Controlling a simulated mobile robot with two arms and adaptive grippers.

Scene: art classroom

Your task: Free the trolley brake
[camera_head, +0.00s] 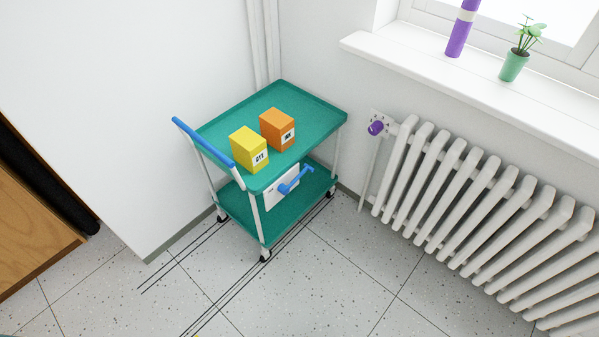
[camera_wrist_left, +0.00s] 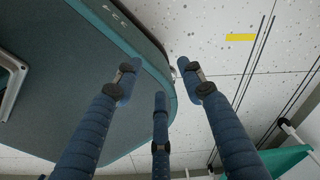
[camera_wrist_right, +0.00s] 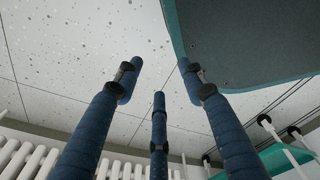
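A teal two-shelf trolley (camera_head: 230,122) stands in the corner on small castors, with a blue push handle (camera_head: 203,141) on its left end. A white panel (camera_head: 271,197) hangs below its top shelf on the near side and carries a blue lever (camera_head: 295,180), which slants up to the right. Part of the trolley shows in the left wrist view (camera_wrist_left: 285,162) and the right wrist view (camera_wrist_right: 272,160). My left gripper (camera_wrist_left: 157,75) and right gripper (camera_wrist_right: 160,72) are open and empty, fingers spread over the floor. Neither shows in the head view.
A yellow box (camera_head: 247,148) and an orange box (camera_head: 276,130) stand on the top shelf. A white radiator (camera_head: 470,205) with a purple knob (camera_head: 376,128) is to the right. Black lines run along the floor under the trolley. The tiled floor in front is clear.

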